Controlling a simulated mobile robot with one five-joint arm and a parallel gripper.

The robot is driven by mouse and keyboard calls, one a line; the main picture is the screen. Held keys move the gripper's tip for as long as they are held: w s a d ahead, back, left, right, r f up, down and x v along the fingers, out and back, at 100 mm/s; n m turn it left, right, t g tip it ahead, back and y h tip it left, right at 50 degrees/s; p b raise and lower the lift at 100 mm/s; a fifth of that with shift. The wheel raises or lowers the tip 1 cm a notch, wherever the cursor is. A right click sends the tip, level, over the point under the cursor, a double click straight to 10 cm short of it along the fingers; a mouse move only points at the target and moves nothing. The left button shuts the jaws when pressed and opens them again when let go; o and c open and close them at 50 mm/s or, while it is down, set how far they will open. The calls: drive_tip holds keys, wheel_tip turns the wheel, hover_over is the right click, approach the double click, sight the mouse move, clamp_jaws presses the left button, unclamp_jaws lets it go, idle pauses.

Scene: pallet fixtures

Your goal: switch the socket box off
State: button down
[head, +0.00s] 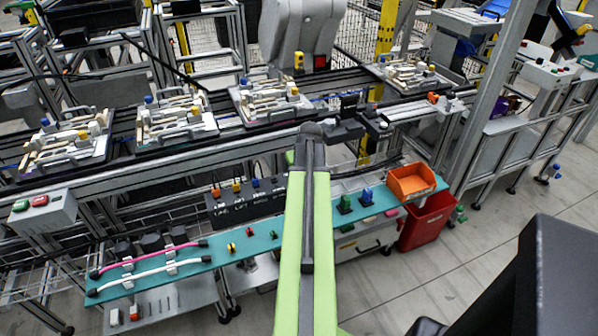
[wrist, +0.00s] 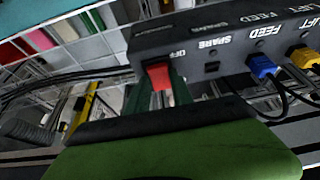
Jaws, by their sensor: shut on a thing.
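The socket box (head: 232,207) is a long dark box with white labels behind the teal shelf. In the head view my arm hides its right end. In the wrist view the socket box (wrist: 222,37) spans the upper right, its lettering upside down. A red switch (wrist: 159,75) sits at its left end beside the label OFF. My gripper (wrist: 160,94) shows as dark green fingers at the red switch and is shut on it. Which way the switch is tilted cannot be told. My gripper is hidden in the head view.
A blue plug (wrist: 262,66) and a yellow plug (wrist: 303,57) with cables sit in the box; the SPARE socket (wrist: 212,67) is empty. The teal shelf (head: 222,253) holds cables and small parts. An orange bin (head: 411,181) stands right. A conveyor with pallets runs behind.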

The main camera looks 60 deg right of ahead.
drive_tip(key=shift+w+d+r+g+p, duration=0.25)
drive_tip(key=shift+g+p, duration=0.15)
drive_tip(key=shift+p, duration=0.1)
drive_tip(key=shift+d+f+g+y+p, duration=0.15)
drive_tip(key=shift+g+y+p, duration=0.15)
drive_tip(key=shift+g+y, duration=0.35)
drive_tip(key=c, duration=1.1)
unclamp_jaws()
drive_tip(key=r+p, duration=0.5)
drive_tip(key=s+a+r+p, duration=0.1)
drive_tip(key=r+p, duration=0.5)
drive_tip(key=s+a+r+p, duration=0.1)
drive_tip(key=r+p, duration=0.5)
drive_tip(key=shift+s+a, duration=0.1)
drive_tip(key=shift+s, duration=0.15)
